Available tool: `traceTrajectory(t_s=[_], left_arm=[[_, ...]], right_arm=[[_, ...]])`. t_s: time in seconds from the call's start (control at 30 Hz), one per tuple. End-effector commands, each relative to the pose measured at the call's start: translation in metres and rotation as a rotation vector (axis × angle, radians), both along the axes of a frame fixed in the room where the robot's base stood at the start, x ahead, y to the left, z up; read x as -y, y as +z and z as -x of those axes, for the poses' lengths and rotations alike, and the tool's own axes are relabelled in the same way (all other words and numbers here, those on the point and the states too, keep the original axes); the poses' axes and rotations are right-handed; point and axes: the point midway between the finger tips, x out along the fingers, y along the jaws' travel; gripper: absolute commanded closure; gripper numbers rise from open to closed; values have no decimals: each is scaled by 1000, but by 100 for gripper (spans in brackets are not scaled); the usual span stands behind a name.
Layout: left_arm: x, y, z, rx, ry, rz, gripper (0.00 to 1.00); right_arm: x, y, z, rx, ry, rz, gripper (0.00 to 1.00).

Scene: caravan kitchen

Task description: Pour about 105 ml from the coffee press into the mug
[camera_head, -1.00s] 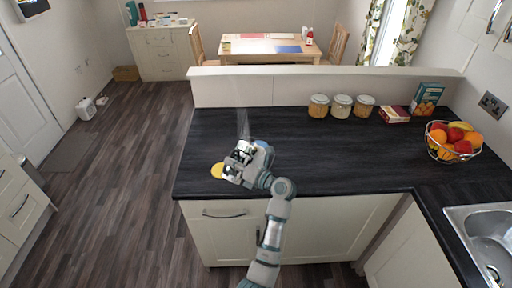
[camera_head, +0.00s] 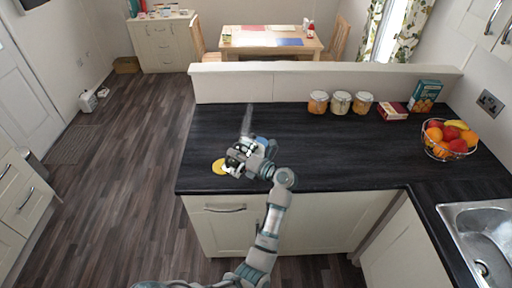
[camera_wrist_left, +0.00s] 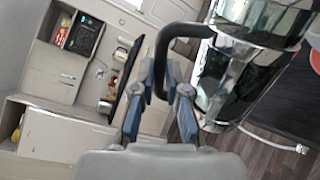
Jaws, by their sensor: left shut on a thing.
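My left gripper (camera_head: 250,160) is over the near left part of the dark counter. In the left wrist view its fingers (camera_wrist_left: 160,88) are shut on the black handle of the coffee press (camera_wrist_left: 238,62), a glass and shiny metal vessel. In the head view the clear glass of the press (camera_head: 247,120) shows faintly beyond the gripper. A yellow round thing (camera_head: 219,167) lies on the counter just left of the gripper. A small blue patch shows behind the gripper; I cannot tell whether it is the mug. The liquid level is not readable. My right gripper is not in view.
Several things stand along the back of the counter (camera_head: 330,150): lidded jars (camera_head: 340,103), a red box (camera_head: 393,111) and a blue box (camera_head: 425,96). A fruit basket (camera_head: 449,140) and the sink (camera_head: 485,240) are at the right. The middle of the counter is clear.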

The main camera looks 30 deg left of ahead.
Motion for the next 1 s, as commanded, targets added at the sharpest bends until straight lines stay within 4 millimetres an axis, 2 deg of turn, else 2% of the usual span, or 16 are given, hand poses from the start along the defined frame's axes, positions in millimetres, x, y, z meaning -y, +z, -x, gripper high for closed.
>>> traceTrajectory(t_s=[1.0], left_arm=[[-1,8,0,-44,-1,-8,100]], right_arm=[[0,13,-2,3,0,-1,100]])
